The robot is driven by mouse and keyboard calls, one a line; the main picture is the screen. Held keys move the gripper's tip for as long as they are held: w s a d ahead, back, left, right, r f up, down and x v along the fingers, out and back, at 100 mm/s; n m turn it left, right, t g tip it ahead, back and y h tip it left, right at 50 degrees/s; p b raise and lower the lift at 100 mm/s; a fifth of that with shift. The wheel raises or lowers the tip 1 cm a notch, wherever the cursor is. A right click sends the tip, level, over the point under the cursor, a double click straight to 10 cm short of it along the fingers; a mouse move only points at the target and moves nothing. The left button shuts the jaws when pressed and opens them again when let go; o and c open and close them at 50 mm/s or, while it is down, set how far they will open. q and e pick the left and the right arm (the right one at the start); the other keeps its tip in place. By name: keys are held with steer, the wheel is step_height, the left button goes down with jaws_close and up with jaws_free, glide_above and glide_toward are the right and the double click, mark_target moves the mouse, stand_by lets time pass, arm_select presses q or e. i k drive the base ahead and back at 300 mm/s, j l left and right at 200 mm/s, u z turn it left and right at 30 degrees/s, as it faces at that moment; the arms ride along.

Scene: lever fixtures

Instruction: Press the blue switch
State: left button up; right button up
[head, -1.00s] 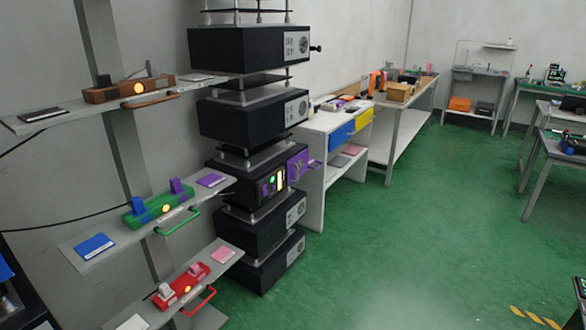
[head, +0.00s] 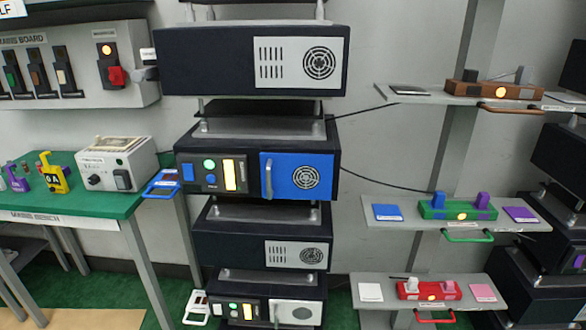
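Several blue parts show in the head view, and I cannot tell which one is the blue switch. A green fixture (head: 458,212) on the middle right shelf carries a blue upright lever (head: 438,199), a purple lever (head: 482,200) and a lit amber light. A black stacked unit in the centre has a blue square switch (head: 187,172) on its left panel, beside a lit green light, a small blue round button (head: 211,179) and a yellow strip. Its blue door (head: 297,177) has a grey handle. Neither of my grippers is in view.
A green-topped bench (head: 75,195) with a white power box (head: 117,167) stands at the left. A switch board (head: 75,68) with a red switch is above it. A blue handled tray (head: 163,183) sticks out left of the unit. Brown and red fixtures (head: 428,291) are on other right shelves.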

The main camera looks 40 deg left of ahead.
mark_target(188, 168)
steer(key=u, duration=1.85)
